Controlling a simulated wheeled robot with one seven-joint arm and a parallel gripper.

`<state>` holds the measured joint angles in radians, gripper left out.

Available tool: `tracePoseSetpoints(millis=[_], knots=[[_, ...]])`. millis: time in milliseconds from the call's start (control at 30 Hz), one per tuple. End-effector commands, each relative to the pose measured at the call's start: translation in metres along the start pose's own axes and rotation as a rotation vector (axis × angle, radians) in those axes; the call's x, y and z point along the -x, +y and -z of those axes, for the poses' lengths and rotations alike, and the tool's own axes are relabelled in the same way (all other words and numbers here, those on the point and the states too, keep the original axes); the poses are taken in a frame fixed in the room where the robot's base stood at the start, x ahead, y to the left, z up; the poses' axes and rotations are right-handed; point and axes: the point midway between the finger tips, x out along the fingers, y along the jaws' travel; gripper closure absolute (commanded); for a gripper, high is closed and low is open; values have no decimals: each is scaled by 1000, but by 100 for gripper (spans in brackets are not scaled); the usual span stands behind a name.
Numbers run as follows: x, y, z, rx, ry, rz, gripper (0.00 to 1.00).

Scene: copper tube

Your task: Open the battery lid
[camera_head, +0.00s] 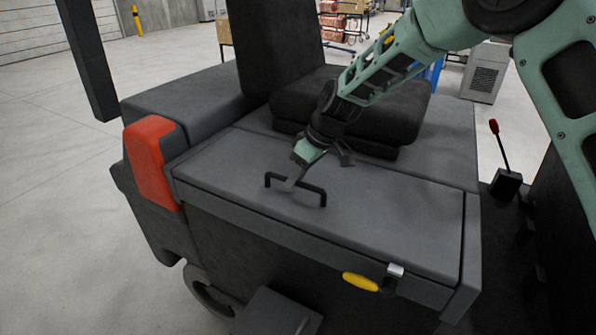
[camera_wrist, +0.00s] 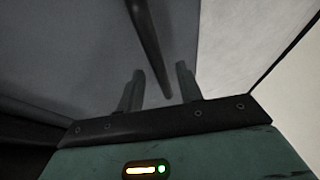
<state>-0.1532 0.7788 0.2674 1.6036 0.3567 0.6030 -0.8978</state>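The battery lid (camera_head: 375,215) is a dark grey panel on the side of a vehicle, in front of the seat. It looks closed. A black bar handle (camera_head: 313,198) stands up from its top. My gripper (camera_head: 291,181) reaches down to the handle from above, near its middle. In the wrist view, my gripper's two fingers (camera_wrist: 158,76) are apart. The handle's bar (camera_wrist: 148,40) runs between them, with a gap showing on each side. The exact depth of the fingers around the bar is hard to tell.
A black seat (camera_head: 345,105) stands behind the lid, close to my arm. A yellow grip (camera_head: 360,282) and a small metal latch (camera_head: 395,270) are on the front edge. A red-knobbed lever (camera_head: 500,145) stands at the right. Open floor (camera_head: 60,200) lies to the left.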

Motion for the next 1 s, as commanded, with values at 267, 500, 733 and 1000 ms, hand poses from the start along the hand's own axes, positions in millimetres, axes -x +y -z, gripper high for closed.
tracePoseSetpoints(millis=[267, 500, 733, 1000], knots=[[0, 0, 0, 0, 0, 0, 81], [0, 0, 0, 1, 0, 0, 100], [10, 2, 5, 2, 2, -3, 100], [48, 14, 20, 0, 7, -7, 100]])
